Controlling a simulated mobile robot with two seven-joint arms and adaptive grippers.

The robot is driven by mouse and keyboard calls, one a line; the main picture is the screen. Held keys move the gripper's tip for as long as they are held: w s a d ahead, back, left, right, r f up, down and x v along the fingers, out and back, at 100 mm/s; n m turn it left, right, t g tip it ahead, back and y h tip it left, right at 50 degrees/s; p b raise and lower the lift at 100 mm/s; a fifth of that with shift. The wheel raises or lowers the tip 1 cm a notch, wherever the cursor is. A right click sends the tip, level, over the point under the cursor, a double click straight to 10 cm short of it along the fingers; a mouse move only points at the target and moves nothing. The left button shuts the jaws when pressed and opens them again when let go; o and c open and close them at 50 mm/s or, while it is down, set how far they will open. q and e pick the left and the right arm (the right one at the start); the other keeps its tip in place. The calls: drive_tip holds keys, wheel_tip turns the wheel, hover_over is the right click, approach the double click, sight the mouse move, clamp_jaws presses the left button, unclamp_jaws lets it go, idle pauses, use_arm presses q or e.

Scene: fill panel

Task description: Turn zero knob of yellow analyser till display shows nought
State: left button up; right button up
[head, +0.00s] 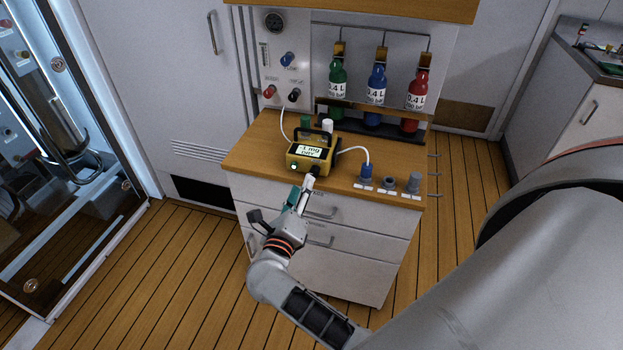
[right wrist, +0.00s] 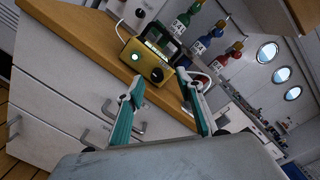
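The yellow analyser (head: 310,155) stands on the wooden worktop, with a black carrying handle on top. Its lit display (head: 309,151) seems to read "1 mg" with a second, unclear line. A small green light is on its front left. In the right wrist view the analyser (right wrist: 146,72) shows a black round knob (right wrist: 157,75) at the right of its front. My right gripper (head: 301,192) is in front of the analyser, near the knob. In the right wrist view the right gripper (right wrist: 160,88) has its fingers wide apart with nothing between them. My left gripper is not in view.
White hoses run from the analyser to the wall panel (head: 285,75) and to a blue-capped fitting (head: 366,171) at right. Grey fittings (head: 414,181) stand beside it. Green, blue and red bottles (head: 376,92) hang behind. Drawers (head: 340,235) with handles are below the worktop (head: 250,150).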

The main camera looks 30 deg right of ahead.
sight(314, 175)
drive_tip(key=w+d+f+m+b, duration=0.1)
drive_tip(key=d+m+b, duration=0.1)
drive_tip(key=b, duration=0.1)
drive_tip(key=w+d+f+m+b, duration=0.1)
drive_tip(key=d+m+b, duration=0.1)
drive_tip(key=m+b, duration=0.1)
drive_tip(key=w+d+m+b, duration=0.2)
drive_tip(key=m+b, duration=0.1)
drive_tip(key=shift+w+d+f, duration=0.1)
drive_tip(key=shift+d+f, duration=0.15)
drive_tip(key=shift+f, duration=0.15)
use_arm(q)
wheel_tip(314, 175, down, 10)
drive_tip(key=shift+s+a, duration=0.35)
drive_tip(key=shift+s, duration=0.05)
